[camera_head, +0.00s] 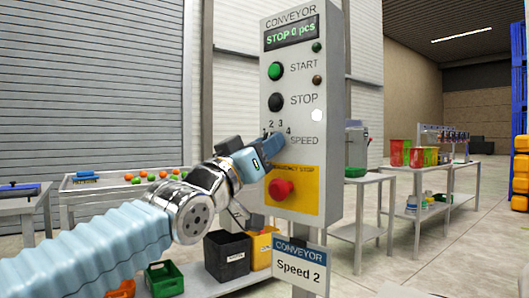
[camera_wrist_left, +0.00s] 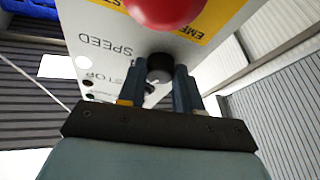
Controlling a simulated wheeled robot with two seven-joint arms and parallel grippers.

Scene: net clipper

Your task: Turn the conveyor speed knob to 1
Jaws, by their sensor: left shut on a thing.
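The grey conveyor control panel (camera_head: 335,150) stands upright in the middle of the head view. Its speed scale shows the numbers 2, 3 and 4 above the SPEED label. My left gripper (camera_head: 272,146) reaches the panel from the left at the speed scale and largely hides the knob there. In the left wrist view the black speed knob (camera_wrist_left: 159,68) sits between the two fingers of my left gripper (camera_wrist_left: 161,80), which are shut on it. I cannot tell where the knob points. A sign (camera_head: 299,267) below the panel reads "Speed 2". My right gripper is not in view.
The red emergency stop button (camera_head: 282,188) on its yellow plate is just below my left gripper. The green START button (camera_head: 275,71) and black STOP button (camera_head: 276,102) are above. The display (camera_head: 291,32) reads "STOP 0 pcs". Tables and bins stand behind.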

